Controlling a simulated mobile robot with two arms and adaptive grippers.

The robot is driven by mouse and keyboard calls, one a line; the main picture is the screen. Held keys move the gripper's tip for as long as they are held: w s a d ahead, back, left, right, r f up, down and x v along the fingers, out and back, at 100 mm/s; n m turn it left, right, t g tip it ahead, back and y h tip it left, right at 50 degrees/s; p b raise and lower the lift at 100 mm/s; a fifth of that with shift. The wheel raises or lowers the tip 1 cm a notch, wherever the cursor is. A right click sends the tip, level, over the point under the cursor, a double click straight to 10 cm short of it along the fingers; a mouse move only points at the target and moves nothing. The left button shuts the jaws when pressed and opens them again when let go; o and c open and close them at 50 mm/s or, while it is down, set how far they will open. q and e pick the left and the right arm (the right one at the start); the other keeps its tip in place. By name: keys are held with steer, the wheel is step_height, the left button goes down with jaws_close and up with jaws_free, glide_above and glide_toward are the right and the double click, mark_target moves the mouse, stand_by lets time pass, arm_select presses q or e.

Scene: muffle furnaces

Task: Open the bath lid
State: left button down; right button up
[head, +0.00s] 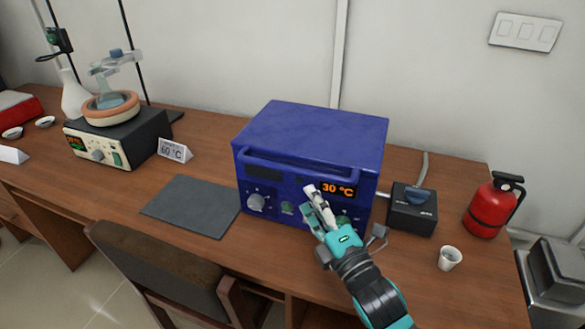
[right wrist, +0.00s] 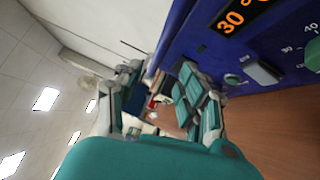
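The blue bath (head: 310,135) stands on the bench, its lid (head: 315,120) closed flat on top. A long blue handle bar (head: 285,166) runs along its upper front edge. The front has a lit 30 °C display (head: 338,190) and knobs, partly hidden by my right gripper. My right gripper (head: 309,201) is in front of the bath's front panel, below the handle, with nothing between its fingers. In the right wrist view the gripper's two fingers (right wrist: 160,100) are spread, with the bath front (right wrist: 270,50) close on the right. My left gripper is not in view.
A grey mat (head: 192,206) lies left. A chair (head: 165,270) stands in front of the bench.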

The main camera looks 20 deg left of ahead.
mark_target(293, 167)
steer(key=x, duration=1)
steer(key=shift+p, duration=0.3)
steer(key=shift+d, duration=0.1)
jaws_close()
